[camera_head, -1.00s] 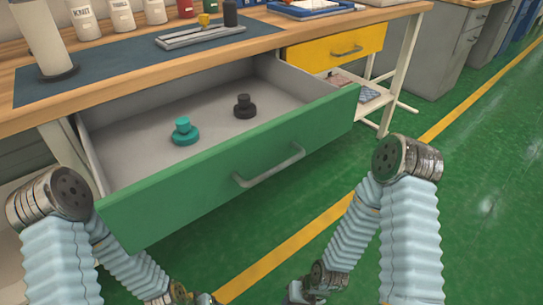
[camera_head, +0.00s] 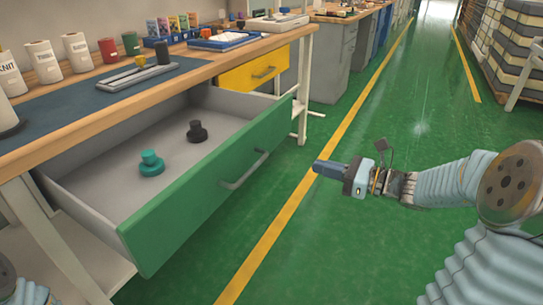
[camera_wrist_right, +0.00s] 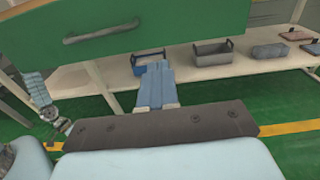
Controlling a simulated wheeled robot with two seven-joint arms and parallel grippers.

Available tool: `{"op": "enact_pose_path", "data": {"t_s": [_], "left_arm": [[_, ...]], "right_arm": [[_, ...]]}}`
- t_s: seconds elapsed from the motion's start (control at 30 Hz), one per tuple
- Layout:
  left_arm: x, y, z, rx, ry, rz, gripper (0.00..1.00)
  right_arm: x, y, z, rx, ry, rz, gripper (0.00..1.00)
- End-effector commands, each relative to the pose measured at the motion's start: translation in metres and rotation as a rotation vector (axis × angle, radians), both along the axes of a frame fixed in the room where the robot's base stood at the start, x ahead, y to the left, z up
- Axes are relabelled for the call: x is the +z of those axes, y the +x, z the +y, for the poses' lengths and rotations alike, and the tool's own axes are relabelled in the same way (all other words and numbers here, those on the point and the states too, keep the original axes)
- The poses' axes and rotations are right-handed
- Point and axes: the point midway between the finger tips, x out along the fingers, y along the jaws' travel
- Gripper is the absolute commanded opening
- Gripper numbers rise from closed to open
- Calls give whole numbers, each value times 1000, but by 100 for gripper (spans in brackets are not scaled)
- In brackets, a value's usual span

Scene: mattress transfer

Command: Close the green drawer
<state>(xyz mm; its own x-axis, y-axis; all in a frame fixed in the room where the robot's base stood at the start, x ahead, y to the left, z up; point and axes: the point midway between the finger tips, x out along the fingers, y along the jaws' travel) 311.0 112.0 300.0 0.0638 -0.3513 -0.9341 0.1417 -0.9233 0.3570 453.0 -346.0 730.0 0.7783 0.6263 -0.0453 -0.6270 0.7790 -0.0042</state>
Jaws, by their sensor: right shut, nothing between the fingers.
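The green drawer (camera_head: 205,195) is pulled well out from under the workbench, with its grey handle (camera_head: 245,170) on the front. Inside lie a teal knobbed piece (camera_head: 151,163) and a black knobbed piece (camera_head: 197,131). My right gripper (camera_head: 318,168) is shut and empty, in the air to the right of the drawer front and apart from it. In the right wrist view its fingers (camera_wrist_right: 154,85) point toward the space below the drawer front (camera_wrist_right: 130,30), whose handle (camera_wrist_right: 100,31) shows at upper left. My left gripper is out of the head view.
The wooden workbench (camera_head: 160,80) carries spools, tins and trays. A yellow drawer (camera_head: 254,72) sits beyond the green one. A lower shelf (camera_wrist_right: 225,77) holds a grey bin (camera_wrist_right: 212,52). The green floor aisle to the right is clear.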

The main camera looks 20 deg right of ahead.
Motion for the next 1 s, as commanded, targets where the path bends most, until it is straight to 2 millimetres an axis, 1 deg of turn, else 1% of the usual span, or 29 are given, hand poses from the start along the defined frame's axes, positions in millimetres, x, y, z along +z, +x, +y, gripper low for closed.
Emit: {"op": "enact_pose_path", "data": {"t_s": [0.03, 0.07, 0.17, 0.27, 0.6, 0.7, 0.83, 1.0], "left_arm": [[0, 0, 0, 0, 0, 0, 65], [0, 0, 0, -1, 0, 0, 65], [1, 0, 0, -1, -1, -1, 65], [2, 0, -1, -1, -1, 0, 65], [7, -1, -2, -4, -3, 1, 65], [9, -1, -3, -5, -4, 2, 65], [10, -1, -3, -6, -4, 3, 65], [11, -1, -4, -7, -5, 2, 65]], "right_arm": [[10, -1, -4, -12, 18, -22, 0], [14, -1, -5, -15, 26, -29, 0], [17, 4, -2, -17, 36, -37, 0], [17, 15, 8, -14, 35, -36, 0], [16, 72, 53, -12, 33, -34, 0], [16, 86, 64, -13, 32, -34, 0], [16, 99, 74, -14, 31, -34, 0], [15, 107, 80, -16, 31, -34, 0]]}}
